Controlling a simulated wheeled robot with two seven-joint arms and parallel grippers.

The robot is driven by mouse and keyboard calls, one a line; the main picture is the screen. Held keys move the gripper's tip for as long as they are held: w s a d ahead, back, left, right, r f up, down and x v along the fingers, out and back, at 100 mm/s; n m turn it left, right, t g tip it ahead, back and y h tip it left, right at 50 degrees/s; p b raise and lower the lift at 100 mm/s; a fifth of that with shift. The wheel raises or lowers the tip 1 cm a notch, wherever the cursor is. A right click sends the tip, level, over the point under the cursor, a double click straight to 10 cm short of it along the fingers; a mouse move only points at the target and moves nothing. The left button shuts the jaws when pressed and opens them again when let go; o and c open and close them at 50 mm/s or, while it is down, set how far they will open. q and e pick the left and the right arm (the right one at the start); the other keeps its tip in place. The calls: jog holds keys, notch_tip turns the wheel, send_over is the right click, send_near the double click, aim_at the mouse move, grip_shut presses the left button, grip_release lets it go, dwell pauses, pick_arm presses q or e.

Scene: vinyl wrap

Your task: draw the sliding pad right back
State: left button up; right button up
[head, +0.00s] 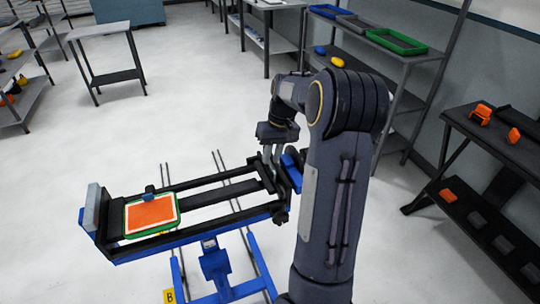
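A long blue and black rail fixture (188,239) stands on a blue frame at lower centre. A black crosspiece (264,176) and a blue part (292,168) are at the right end. I cannot tell for sure which part is the sliding pad. My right gripper (272,156) points down at that right end, close to the crosspiece. Its fingertips are small and partly hidden, so contact is unclear. My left gripper is out of view.
A grey upright plate (94,208) closes the fixture's left end. Shelves with green tray (396,41) stand behind, and a dark rack with orange parts (481,114) is at right. A small table (104,54) stands at back left. The floor between is clear.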

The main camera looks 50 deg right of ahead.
jog(key=o, duration=0.3)
jog(key=shift+s+d, duration=0.1)
jog(key=shift+d, duration=0.1)
jog(key=shift+a+r, duration=0.1)
jog(key=r, duration=0.2)
jog(key=d+r, duration=0.1)
jog(key=r, duration=0.4)
jog(key=shift+s+d+r, duration=0.2)
jog(key=shift+s+r, duration=0.05)
jog(key=shift+s, duration=0.05)
jog(key=s+a+n+t, duration=0.1)
jog(key=s+a, duration=0.3)
jog(key=a, duration=0.4)
jog(key=s+a+r+n+t+y, duration=0.1)
jog(key=s+a, duration=0.2)
jog(key=a, duration=0.4)
jog(key=s+a+n+t, duration=0.15)
jog(key=s+a, duration=0.25)
jog(key=a, duration=0.4)
jog(key=shift+t+y, duration=0.4)
jog(key=shift+t, duration=0.15)
jog(key=s+a+f, duration=0.1)
jog(key=s+a, duration=0.1)
jog(key=s+a+f, duration=0.1)
jog(key=a, duration=0.1)
jog(key=s+a+f, duration=0.2)
jog(key=shift+s+a, duration=0.3)
